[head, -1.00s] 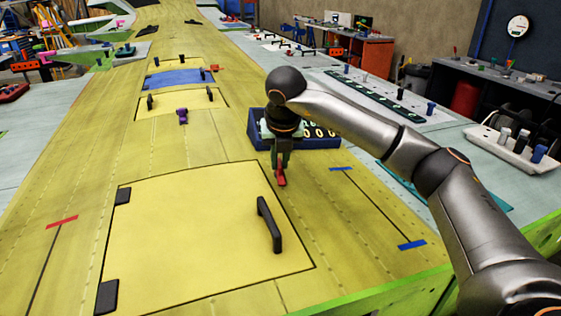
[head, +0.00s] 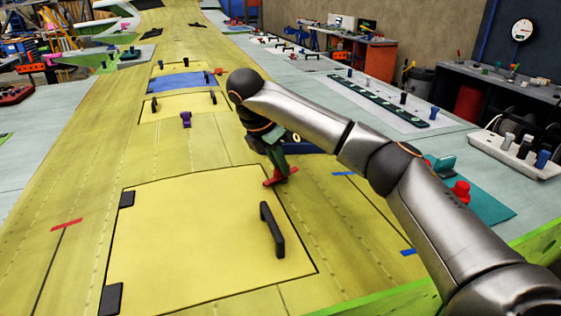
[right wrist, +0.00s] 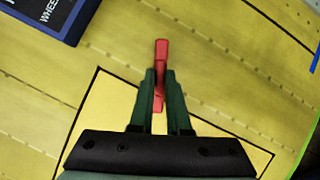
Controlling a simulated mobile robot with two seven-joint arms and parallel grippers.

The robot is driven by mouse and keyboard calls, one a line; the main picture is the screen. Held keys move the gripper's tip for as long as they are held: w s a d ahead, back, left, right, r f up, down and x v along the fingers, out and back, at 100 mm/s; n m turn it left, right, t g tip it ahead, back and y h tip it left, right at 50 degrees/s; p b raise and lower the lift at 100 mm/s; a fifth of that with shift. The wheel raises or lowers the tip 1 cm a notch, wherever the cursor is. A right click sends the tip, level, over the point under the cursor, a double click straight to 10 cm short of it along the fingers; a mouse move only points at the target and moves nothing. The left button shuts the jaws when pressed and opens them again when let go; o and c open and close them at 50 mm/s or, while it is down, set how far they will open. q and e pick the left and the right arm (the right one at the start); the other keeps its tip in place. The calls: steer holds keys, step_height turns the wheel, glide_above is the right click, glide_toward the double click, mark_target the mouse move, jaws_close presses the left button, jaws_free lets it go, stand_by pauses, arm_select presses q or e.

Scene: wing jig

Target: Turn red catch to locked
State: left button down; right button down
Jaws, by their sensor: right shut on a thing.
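The red catch (head: 270,183) sits on the yellow wing skin, by the far right corner of the large hatch panel (head: 190,230). My right gripper (head: 279,172) comes down on it from above with its green fingers. In the right wrist view the red catch (right wrist: 161,58) stands between the fingertips (right wrist: 158,90), and the jaws are shut on it. The catch lies slanted toward the panel's edge in the head view. Part of it is hidden by the fingers. My left gripper is not in view.
A black handle (head: 272,230) rises from the large panel, and black hinges (head: 127,199) line its left edge. A purple catch (head: 186,119) stands farther up the wing. A dark blue tray (right wrist: 45,17) lies near the gripper. A red knob (head: 461,190) stands at right.

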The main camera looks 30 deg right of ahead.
steer(key=shift+w+m+g, duration=0.2)
steer(key=shift+m+g, duration=0.7)
steer(key=shift+m, duration=1.3)
steer(key=c, duration=0.9)
jaws_free()
steer(key=v, duration=1.2)
steer(key=shift+w+r, duration=0.1)
steer(key=shift+r, duration=0.25)
steer(key=shift+f, duration=0.1)
